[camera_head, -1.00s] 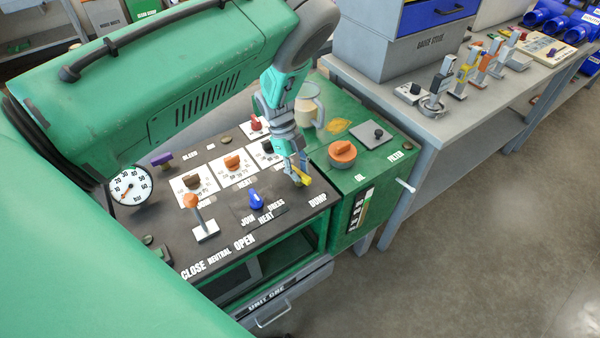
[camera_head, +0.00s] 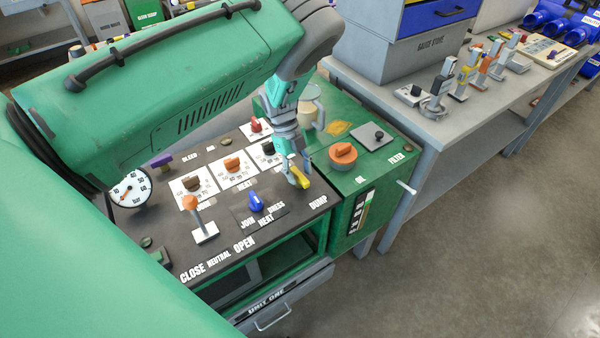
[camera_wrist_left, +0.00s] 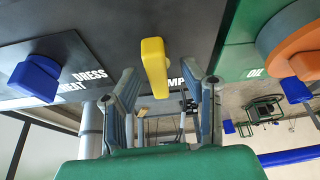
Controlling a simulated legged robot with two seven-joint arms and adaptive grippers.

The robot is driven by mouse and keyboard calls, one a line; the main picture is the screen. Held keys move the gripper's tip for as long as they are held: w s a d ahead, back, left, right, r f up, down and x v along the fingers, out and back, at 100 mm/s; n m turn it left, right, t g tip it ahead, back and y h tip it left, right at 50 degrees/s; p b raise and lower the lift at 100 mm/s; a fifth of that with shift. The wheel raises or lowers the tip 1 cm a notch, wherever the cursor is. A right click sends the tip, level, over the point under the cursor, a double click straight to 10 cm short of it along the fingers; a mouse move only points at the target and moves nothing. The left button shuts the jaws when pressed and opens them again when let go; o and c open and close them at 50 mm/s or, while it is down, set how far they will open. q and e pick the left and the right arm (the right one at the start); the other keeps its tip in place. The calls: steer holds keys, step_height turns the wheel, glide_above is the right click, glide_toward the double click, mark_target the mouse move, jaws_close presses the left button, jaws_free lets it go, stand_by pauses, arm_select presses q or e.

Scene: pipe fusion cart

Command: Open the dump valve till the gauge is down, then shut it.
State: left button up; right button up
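The yellow dump valve handle (camera_head: 300,178) is at the right front corner of the dark panel, by the DUMP label. My left gripper (camera_head: 295,172) is right at it, reaching down from above. In the left wrist view the yellow handle (camera_wrist_left: 155,66) stands in line with the gap between the two spread fingers (camera_wrist_left: 165,95). Space shows on both sides of it, so the gripper looks open; contact cannot be told. The round white gauge (camera_head: 131,188) is at the panel's left; its orange needle points lower left, its reading too small to tell. My right gripper is not in view.
An orange-topped lever (camera_head: 197,218), a blue knob (camera_head: 257,202) and several dial knobs stand on the panel. The orange oil cap (camera_head: 343,155) is close right of the gripper. A grey bench (camera_head: 420,130) stands beyond; the floor at right is clear.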

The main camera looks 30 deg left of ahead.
arm_select(q)
steer(key=shift+a, duration=0.1)
steer(key=v, duration=1.1)
steer(key=shift+a+r, duration=0.25)
steer(key=shift+a, duration=0.1)
steer(key=o, duration=0.8)
steer(key=shift+w+d, duration=0.1)
steer(key=shift+w, duration=0.15)
steer(key=o, duration=0.3)
steer(key=w+n+t, duration=0.1)
steer(key=w+f+n+t, duration=0.1)
steer(key=w, duration=0.1)
steer(key=w+n+t, duration=0.1)
steer(key=w+t, duration=0.1)
steer(key=shift+w+f, duration=0.25)
steer(key=shift+f, duration=0.15)
steer(key=shift+o, duration=0.2)
step_height(320, 180, up, 4)
steer(key=n+g+y+p, duration=0.1)
steer(key=n+g+y, duration=0.25)
steer(key=n, duration=1.05)
glide_above(300, 174)
steer(key=shift+t+y, duration=0.35)
step_height(300, 174, down, 13)
steer(key=shift+f+p, duration=0.1)
steer(key=shift+p, duration=0.55)
